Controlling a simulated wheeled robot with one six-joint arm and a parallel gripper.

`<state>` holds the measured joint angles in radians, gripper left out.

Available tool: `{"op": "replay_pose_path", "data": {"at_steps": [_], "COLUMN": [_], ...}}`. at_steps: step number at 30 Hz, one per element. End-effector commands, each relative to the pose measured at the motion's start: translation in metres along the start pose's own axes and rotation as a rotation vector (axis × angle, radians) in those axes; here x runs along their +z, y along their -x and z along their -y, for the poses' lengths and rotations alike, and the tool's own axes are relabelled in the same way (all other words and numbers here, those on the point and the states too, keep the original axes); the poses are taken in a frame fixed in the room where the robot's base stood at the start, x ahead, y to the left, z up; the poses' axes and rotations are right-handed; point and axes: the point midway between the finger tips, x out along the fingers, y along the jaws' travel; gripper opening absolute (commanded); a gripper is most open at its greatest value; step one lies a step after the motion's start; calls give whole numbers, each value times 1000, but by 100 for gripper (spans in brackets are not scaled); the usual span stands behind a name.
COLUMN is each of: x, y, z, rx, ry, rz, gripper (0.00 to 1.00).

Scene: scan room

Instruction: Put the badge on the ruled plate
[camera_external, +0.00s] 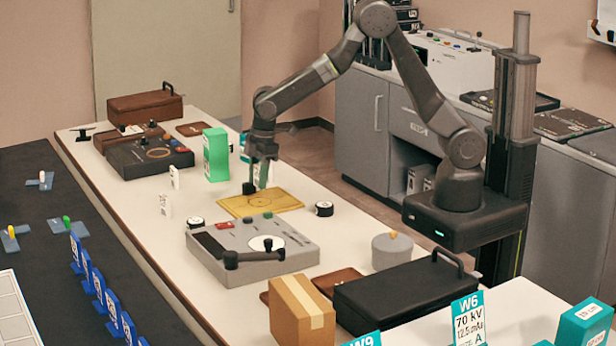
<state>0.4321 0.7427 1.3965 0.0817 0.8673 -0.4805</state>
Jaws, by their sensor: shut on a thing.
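The ruled plate (275,201) is a flat yellow plate with dark lines and a ring, lying on the white table near its middle. My gripper (262,168) points down just above the far part of the plate. It is shut on a small, thin, green piece (264,179), which I take to be the badge; the fingers partly hide it. Whether its lower end touches the plate is too small to tell. A small black round piece (248,188) shows at the plate's far left edge, beside the held piece.
A green block (216,155) stands behind and left of the plate. Black-and-white round pieces sit left (195,222) and right (323,209) of it. A grey console (230,268) lies in front, a dark device (140,157) farther back.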

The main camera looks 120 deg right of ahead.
Motion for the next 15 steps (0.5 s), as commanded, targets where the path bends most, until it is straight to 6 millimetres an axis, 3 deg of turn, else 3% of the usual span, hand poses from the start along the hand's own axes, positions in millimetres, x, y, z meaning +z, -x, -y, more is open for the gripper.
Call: {"op": "replay_pose_path", "data": {"at_steps": [10, 15], "x": [6, 6], "y": [-38, -41], "z": [0, 0], "rx": [-1, 0], "ry": [0, 0], "rz": [2, 0], "gripper": [20, 20]}}
